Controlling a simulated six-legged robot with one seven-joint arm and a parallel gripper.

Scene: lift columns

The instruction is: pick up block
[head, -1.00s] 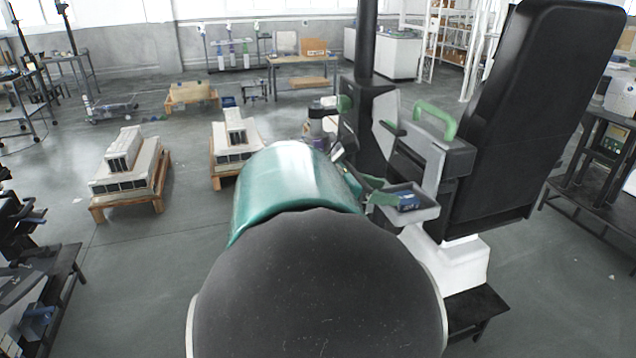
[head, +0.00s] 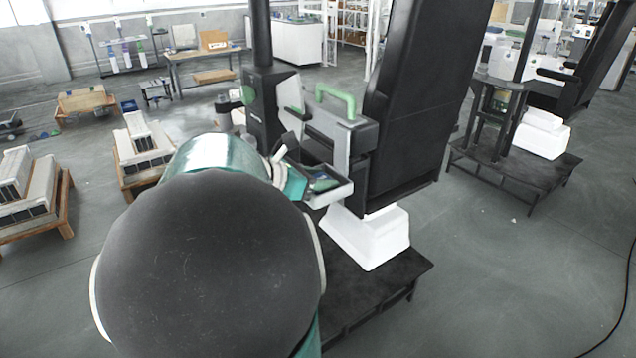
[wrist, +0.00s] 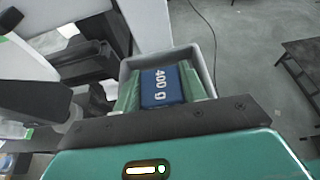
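The block is blue with a white "400 g" label. It lies in a small grey tray on the column's front, seen in the wrist view as block (wrist: 163,87) and tray (wrist: 205,50). In the head view the block (head: 323,184) is small and partly covered, inside the tray (head: 335,192). My gripper (wrist: 163,88) has its green fingers down in the tray, one on each side of the block and very close to it. I cannot tell whether they press on it. In the head view my teal wrist mostly hides the fingers.
The lift column (head: 415,100) rises beside the tray, with a green handle (head: 335,98) above it. A white base (head: 367,235) stands on a black platform (head: 375,285). Pallets with stacked pieces (head: 140,150) stand at left.

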